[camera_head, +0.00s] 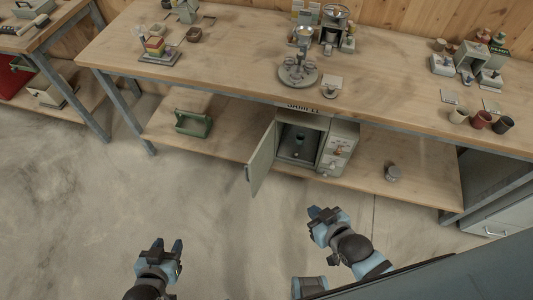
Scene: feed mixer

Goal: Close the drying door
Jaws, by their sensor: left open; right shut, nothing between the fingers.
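The drying door (262,160) is a pale grey-green panel that stands wide open, hinged at the left side of a small oven (337,150) on the bench's lower shelf. The door juts out past the shelf's front edge, with a small handle near its outer edge. A small dark green item (299,140) is inside the oven chamber. My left gripper (165,246) is open and empty, low in the picture, to the left of and below the door. My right gripper (318,212) is shut and empty, to the right of and below the door. Neither touches the door.
The wooden worktop (230,70) overhangs the oven and carries several instruments and cups. The concrete floor before the door is clear.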

